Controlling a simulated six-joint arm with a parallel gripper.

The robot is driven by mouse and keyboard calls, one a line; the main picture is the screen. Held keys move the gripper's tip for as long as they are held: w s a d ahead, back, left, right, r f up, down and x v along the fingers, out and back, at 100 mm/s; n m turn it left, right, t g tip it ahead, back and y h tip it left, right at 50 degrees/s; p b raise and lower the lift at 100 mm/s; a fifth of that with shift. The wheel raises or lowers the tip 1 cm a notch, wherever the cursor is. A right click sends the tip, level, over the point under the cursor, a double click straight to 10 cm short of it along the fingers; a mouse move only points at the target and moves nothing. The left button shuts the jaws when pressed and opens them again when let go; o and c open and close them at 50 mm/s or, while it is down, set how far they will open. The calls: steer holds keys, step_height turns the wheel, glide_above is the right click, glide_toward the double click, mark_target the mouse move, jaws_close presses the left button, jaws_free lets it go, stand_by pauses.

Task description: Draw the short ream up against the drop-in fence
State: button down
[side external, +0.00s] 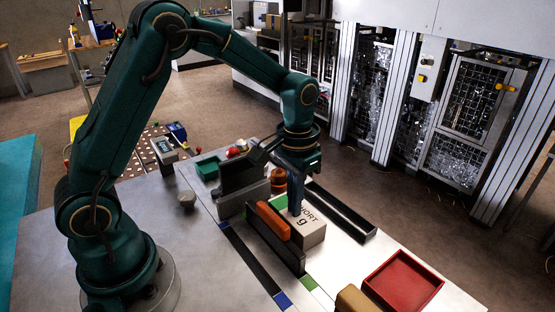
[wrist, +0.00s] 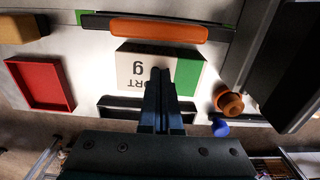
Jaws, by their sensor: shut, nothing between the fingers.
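The short ream (side external: 312,236) is a pale block with "SHORT g" lettering and a green end. In the wrist view the short ream (wrist: 135,68) lies slightly skewed beside the drop-in fence (wrist: 95,22), a black bar with an orange grip (wrist: 158,30). The drop-in fence (side external: 290,256) stands on the ream's left side in the side view. My gripper (side external: 296,212) points down over the ream's top, fingers together and empty. In the wrist view my gripper (wrist: 160,72) covers part of the lettering; contact is unclear.
A black rail (side external: 342,211) lies on the ream's other side. A red tray (side external: 403,281) and a tan block (side external: 355,300) sit toward the front right. An orange pot (wrist: 230,103), a blue round object (wrist: 220,127) and a green bin (side external: 208,168) are nearby.

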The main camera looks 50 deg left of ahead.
mark_target(288, 216)
steer(key=shift+s+f, duration=0.15)
steer(key=shift+s, duration=0.8)
steer(key=shift+w+r, duration=0.1)
steer(key=shift+r, duration=3.5)
steer(key=s+r+t, duration=0.3)
steer(key=s+r, duration=0.2)
steer(key=r, duration=0.2)
steer(key=s+f+t, duration=0.2)
steer(key=s+f, duration=0.1)
steer(key=s, duration=0.5)
steer(key=shift+d+t, duration=0.25)
steer(key=shift+t, duration=0.05)
